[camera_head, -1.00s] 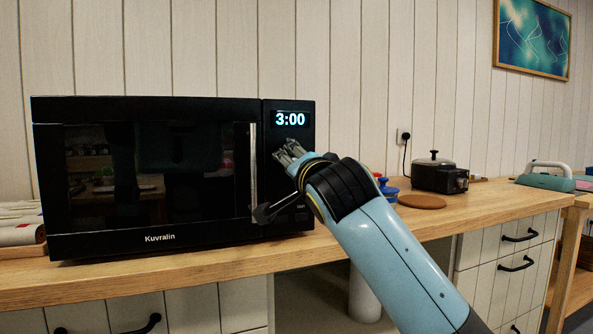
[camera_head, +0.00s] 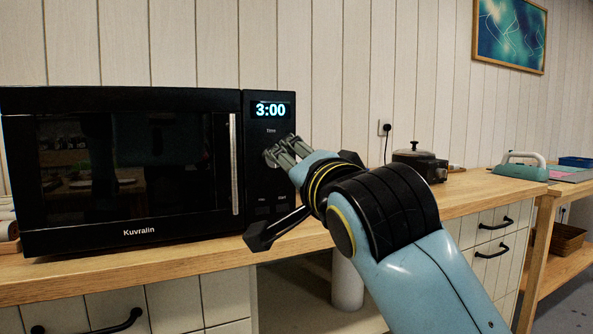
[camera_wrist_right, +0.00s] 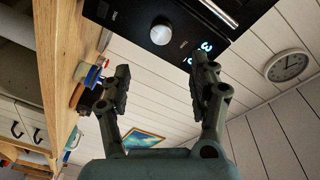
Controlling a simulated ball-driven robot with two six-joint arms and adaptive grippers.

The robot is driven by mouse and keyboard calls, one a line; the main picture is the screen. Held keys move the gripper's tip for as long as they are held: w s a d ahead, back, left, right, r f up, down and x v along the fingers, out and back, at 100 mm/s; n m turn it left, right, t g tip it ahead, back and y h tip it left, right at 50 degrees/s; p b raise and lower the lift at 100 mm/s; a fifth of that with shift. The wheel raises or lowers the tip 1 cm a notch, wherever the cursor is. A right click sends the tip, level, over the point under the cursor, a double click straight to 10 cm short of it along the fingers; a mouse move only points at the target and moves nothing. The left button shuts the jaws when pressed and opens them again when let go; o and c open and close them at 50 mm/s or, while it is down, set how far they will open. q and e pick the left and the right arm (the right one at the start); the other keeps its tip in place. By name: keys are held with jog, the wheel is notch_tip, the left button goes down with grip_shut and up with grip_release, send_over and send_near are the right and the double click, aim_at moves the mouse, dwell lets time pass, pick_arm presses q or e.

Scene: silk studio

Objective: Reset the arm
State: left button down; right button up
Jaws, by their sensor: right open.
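My right arm comes in from the lower right in the head view. Its gripper (camera_head: 283,152) is in front of the microwave's control panel, close to it; I cannot tell whether it touches. In the right wrist view the two fingers of this gripper (camera_wrist_right: 160,90) stand apart with nothing between them. The black microwave (camera_head: 130,170) stands on the wooden counter with its door shut and its display reading 3:00. Its panel with a round knob (camera_wrist_right: 161,32) shows beyond the fingertips in the wrist view. My left gripper is not in view.
The wooden counter (camera_head: 120,262) runs along the panelled wall. A black pot-like cooker (camera_head: 420,163) stands to the right. A framed picture (camera_head: 510,35) and a wall clock (camera_wrist_right: 288,66) hang on the walls.

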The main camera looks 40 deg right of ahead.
jog(key=shift+f, duration=0.1)
dwell(0.3)
notch_tip(320, 180, down, 25)
jog(key=w+a+n+g+y, duration=0.1)
jog(key=w+n+g+y, duration=0.15)
jog(key=g, duration=0.25)
jog(key=s+f+n+g+y, duration=0.15)
jog(key=s+f, duration=0.25)
jog(key=f, duration=0.6)
jog(key=s+f+n+g, duration=0.2)
jog(key=s+f+n, duration=0.15)
jog(key=f, duration=0.65)
jog(key=s+f+n+g+y, duration=0.1)
jog(key=s+f+n+g, duration=0.3)
jog(key=s+f, duration=1.6)
jog(key=s+f+n+g, duration=0.2)
jog(key=s+f, duration=0.1)
jog(key=s, duration=0.7)
jog(key=s+f+n+g, duration=0.1)
jog(key=s+f+n, duration=0.1)
jog(key=s, duration=0.9)
jog(key=shift+d+f+g+y, duration=0.25)
jog(key=shift+f+g+y, duration=0.1)
jog(key=shift+f, duration=0.35)
